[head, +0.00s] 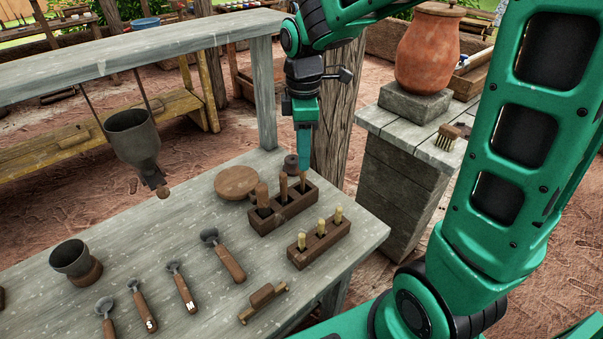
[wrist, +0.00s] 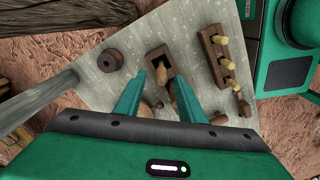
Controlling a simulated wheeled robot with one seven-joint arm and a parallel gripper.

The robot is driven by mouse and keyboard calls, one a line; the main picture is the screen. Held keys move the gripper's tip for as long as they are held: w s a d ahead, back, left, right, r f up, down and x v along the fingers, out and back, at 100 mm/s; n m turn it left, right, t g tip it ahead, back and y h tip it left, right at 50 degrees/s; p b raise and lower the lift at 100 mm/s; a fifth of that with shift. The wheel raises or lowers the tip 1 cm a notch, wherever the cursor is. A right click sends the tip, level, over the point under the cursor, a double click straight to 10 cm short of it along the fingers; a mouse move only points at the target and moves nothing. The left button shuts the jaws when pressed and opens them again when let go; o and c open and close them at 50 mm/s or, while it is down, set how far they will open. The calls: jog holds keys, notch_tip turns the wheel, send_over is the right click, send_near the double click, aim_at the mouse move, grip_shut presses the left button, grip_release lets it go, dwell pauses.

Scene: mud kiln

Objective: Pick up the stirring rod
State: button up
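A dark wooden block (head: 284,212) on the table holds several upright wooden-handled tools. Their handles show at left (head: 262,194), middle (head: 284,184) and right (head: 302,181). The block also shows in the wrist view (wrist: 155,53), with wooden handles (wrist: 161,73) between and below my fingertips. I cannot tell for sure which of them is the stirring rod. My gripper (head: 303,166) points down above the block's far right end. In the wrist view my gripper (wrist: 159,78) has its two green fingers apart, with handles seen between them. The fingers partly hide the block.
A second block (head: 320,245) with yellowish-tipped tools stands close in front. A round wooden lid (head: 237,182) and a small dark ring-shaped piece (head: 291,164) lie beside the tool block. Several scraper-like tools (head: 222,255) lie at left. A raised shelf (head: 140,52) and hanging funnel (head: 133,140) stand further left.

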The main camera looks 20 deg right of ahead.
aim_at(302, 177)
jog(key=shift+s+f, duration=0.1)
jog(key=shift+f, duration=1.8)
grip_shut()
jog(key=shift+r, duration=0.15)
